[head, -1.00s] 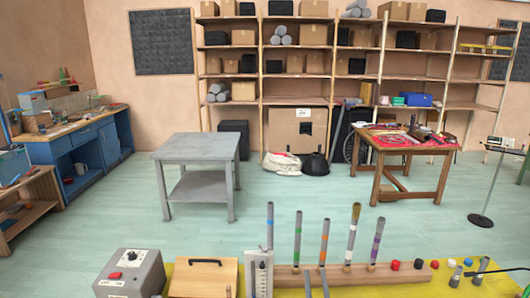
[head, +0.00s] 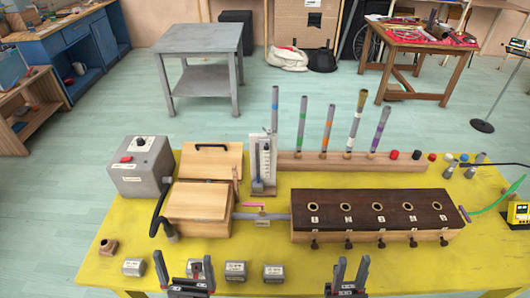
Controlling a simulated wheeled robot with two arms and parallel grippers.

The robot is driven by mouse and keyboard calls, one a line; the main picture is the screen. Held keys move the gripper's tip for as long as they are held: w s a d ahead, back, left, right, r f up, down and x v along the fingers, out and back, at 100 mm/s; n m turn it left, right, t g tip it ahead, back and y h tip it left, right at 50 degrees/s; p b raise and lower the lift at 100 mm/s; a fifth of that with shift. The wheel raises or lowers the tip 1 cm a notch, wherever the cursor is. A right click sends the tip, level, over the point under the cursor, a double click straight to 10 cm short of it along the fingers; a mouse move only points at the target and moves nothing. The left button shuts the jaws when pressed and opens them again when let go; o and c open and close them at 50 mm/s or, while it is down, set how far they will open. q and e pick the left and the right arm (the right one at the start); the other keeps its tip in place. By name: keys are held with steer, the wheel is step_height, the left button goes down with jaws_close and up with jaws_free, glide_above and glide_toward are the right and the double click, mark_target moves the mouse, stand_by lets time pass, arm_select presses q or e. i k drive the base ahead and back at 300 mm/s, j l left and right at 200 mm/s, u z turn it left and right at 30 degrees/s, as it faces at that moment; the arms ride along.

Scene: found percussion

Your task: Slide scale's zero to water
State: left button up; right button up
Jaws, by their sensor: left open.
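The scale is on a white upright gauge panel (head: 263,162) with a clear tube, standing behind the wooden boxes on the yellow table. Its markings and the water level are too small to read. My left gripper (head: 186,268) is open and empty at the table's front edge, near small grey metal blocks. My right gripper (head: 349,270) is at the front edge, right of centre, its fingers apart with nothing between them. Both grippers are well in front of the gauge and apart from it.
On the yellow table (head: 310,268) stand a grey box with a red switch (head: 140,166), wooden boxes (head: 200,203), a dark-topped chest with several holes (head: 376,213) and a rack of upright tubes (head: 345,162).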

mark_target(264, 144)
steer(key=i+l, duration=0.15)
steer(key=l, duration=0.2)
steer(key=i+l, duration=0.15)
steer(key=l, duration=0.2)
steer(key=i+l, duration=0.15)
steer(key=l, duration=0.2)
steer(key=u, duration=0.05)
